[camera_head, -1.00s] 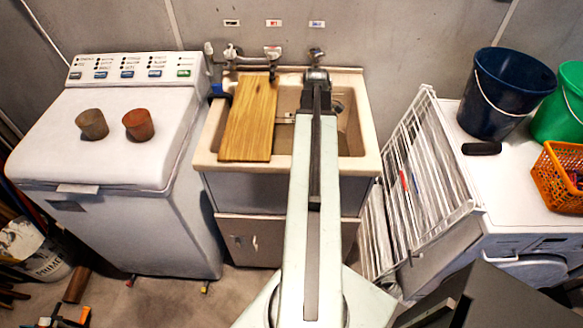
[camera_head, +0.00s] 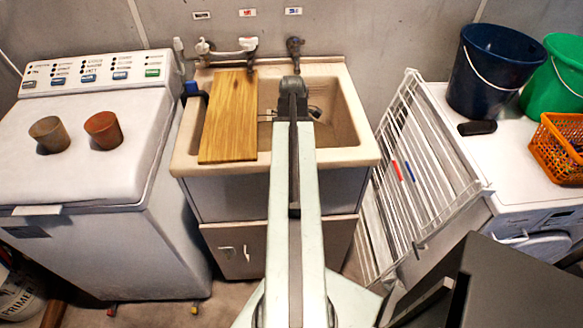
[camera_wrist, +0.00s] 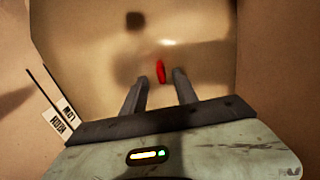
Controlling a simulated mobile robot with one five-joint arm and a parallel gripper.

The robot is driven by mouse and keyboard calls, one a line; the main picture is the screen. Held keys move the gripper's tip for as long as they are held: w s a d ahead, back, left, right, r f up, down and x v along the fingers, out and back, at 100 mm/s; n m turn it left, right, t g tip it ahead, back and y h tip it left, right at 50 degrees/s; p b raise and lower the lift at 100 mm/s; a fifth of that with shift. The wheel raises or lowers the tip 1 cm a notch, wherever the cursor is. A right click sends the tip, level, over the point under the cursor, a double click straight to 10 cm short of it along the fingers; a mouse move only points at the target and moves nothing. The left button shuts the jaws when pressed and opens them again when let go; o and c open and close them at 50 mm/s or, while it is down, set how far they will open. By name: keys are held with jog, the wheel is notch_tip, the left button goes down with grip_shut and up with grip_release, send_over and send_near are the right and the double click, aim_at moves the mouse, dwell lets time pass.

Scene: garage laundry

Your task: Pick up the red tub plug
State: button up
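The red tub plug (camera_wrist: 161,72) shows in the wrist view as a small narrow red shape on the pale basin surface. My gripper (camera_wrist: 160,77) is open, with its two grey fingers apart and the plug seen in the gap near their tips. I cannot tell how far below the fingertips the plug is. The plug is not visible in the head view.
A wooden board (camera_head: 230,115) lies across the sink's left side. Taps (camera_head: 228,50) are on the wall behind. A washing machine (camera_head: 75,170) with two pots stands left. A white drying rack (camera_head: 425,170) stands right.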

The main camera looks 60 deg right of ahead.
notch_tip(320, 180, down, 4)
jog(key=shift+s+r+b, duration=0.1)
jog(key=shift+r+b, duration=0.15)
jog(key=shift+b, duration=0.85)
jog(key=shift+r, duration=0.2)
jog(key=shift+c, duration=0.2)
grip_shut()
